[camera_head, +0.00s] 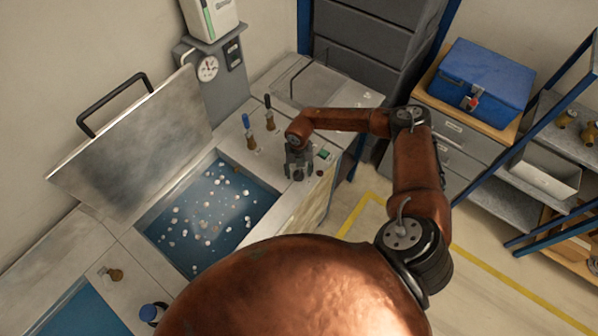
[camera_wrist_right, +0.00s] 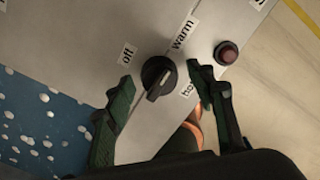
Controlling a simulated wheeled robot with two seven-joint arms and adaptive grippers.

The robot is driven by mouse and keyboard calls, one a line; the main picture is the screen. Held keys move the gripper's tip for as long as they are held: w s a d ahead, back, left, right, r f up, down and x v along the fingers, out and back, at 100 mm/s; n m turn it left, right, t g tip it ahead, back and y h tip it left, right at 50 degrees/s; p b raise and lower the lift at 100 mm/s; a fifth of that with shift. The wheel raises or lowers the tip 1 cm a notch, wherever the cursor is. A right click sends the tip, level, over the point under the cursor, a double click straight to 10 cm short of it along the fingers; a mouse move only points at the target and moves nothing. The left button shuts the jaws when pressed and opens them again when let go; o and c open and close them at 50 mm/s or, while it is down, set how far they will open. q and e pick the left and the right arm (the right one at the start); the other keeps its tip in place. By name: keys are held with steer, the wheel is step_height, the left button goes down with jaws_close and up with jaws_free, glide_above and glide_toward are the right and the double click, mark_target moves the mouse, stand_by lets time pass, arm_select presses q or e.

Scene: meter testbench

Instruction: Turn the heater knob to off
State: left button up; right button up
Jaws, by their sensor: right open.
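The heater knob (camera_wrist_right: 158,74) is a round black dial with a raised grip bar, on a pale panel in the right wrist view. Labels "off" (camera_wrist_right: 127,54), "warm" (camera_wrist_right: 184,34) and "hot" (camera_wrist_right: 188,89) surround it. My right gripper (camera_wrist_right: 161,78) is open, with one green-padded finger on each side of the knob and visible gaps between. In the head view my right gripper (camera_head: 298,170) is over the bench's front panel and mostly hides the knob. My left gripper is out of view.
A dark red button (camera_wrist_right: 226,53) sits right of the knob. The bath (camera_head: 210,220) of blue water with white floating pieces lies left of my gripper, its metal lid (camera_head: 135,150) raised. Two valve levers (camera_head: 248,130) stand behind. A blue toolbox (camera_head: 485,82) stands at right.

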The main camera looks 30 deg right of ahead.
steer(key=shift+c, duration=0.7)
steer(key=c, duration=1)
